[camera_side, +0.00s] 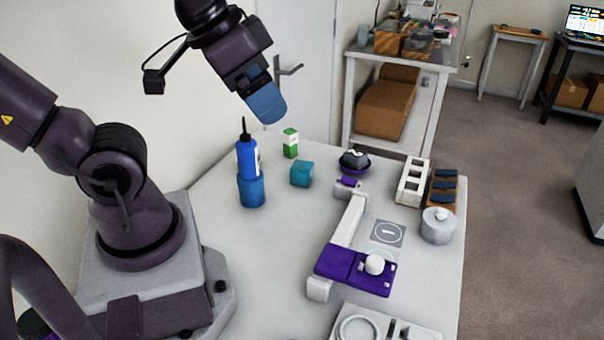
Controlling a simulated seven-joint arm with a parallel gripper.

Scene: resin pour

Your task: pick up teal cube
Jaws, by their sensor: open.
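The teal cube (301,174) sits on the light table, a little left of the table's middle. My gripper (266,103) with blue fingers is above and behind the cube in the picture, well clear of it and empty. The fingers overlap from this angle, so the gap between them hardly shows. Nothing hides the cube.
A blue bottle with a dark nozzle (247,155) stands in a blue holder (251,191) left of the cube. A green and white box (290,143) stands behind the cube. A purple fixture (340,268), white rack (412,182) and grey pot (437,228) are at right.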

